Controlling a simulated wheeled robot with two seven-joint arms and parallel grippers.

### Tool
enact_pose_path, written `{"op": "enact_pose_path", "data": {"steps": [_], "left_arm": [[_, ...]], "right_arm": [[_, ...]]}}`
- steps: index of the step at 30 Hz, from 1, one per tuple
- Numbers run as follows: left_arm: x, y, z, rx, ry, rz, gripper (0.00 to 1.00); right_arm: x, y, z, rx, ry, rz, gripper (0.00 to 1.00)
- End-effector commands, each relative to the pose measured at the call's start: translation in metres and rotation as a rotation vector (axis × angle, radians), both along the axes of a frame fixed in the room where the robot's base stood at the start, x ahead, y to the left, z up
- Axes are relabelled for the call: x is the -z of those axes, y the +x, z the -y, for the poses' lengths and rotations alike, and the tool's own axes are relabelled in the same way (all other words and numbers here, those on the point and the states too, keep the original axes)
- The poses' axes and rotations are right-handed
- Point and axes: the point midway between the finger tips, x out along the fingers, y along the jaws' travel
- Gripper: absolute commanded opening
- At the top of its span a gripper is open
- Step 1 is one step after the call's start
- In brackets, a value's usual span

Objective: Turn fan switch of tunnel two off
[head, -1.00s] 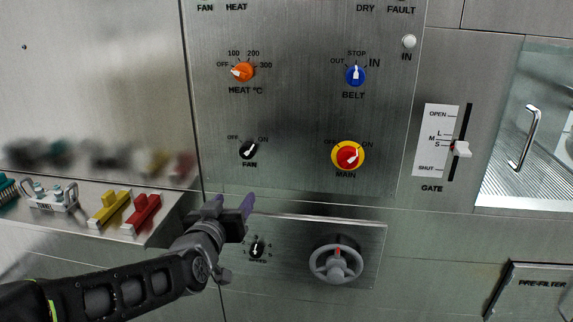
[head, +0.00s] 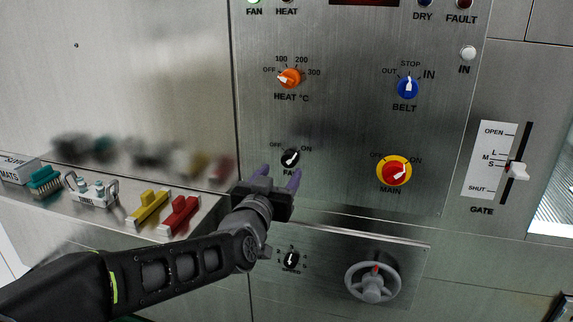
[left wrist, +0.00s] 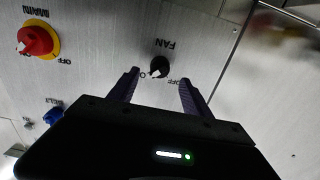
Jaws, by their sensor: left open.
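The fan switch (head: 290,158) is a small black knob on the steel panel, with OFF at its upper left and ON at its upper right. Its white pointer leans toward ON. My left gripper (head: 279,174) is open and empty just below the knob, with its purple fingers covering part of the FAN label. In the left wrist view the picture is upside down. There the fan switch (left wrist: 159,67) shows between and beyond the two fingertips of my left gripper (left wrist: 159,79), with no visible contact. My right gripper is not in view.
The orange heat knob (head: 290,78) is above, the blue belt knob (head: 408,88) and red-yellow main switch (head: 394,171) are to the right. A speed knob (head: 290,259) and handwheel (head: 372,282) are below. A shelf with brushes and blocks (head: 180,214) is at left. The FAN lamp (head: 254,3) glows green.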

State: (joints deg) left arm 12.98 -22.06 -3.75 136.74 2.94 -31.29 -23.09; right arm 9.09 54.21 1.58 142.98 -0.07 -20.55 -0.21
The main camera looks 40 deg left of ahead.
Motion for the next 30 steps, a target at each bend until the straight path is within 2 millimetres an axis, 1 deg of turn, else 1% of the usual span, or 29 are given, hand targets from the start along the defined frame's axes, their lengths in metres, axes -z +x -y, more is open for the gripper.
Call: {"op": "enact_pose_path", "data": {"steps": [3, 9, 13, 20, 23, 30], "left_arm": [[0.0, 0.019, -0.006, 0.001, 0.0, -0.002, 0.57], [0.0, 0.044, -0.015, 0.001, 0.001, -0.001, 0.57], [0.0, 0.051, -0.017, 0.001, 0.0, 0.0, 0.57], [0.0, 0.051, -0.018, 0.001, 0.0, 0.0, 0.57], [0.0, 0.051, -0.018, 0.001, 0.0, 0.0, 0.51], [0.0, 0.051, -0.018, 0.001, 0.0, 0.0, 0.31]], "right_arm": [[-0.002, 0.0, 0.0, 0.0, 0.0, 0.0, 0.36], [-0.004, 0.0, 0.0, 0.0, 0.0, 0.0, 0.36], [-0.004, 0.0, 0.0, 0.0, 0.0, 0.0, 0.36], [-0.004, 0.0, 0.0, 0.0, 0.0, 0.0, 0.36], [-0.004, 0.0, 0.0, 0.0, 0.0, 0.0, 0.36], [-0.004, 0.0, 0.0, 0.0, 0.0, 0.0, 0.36]]}}
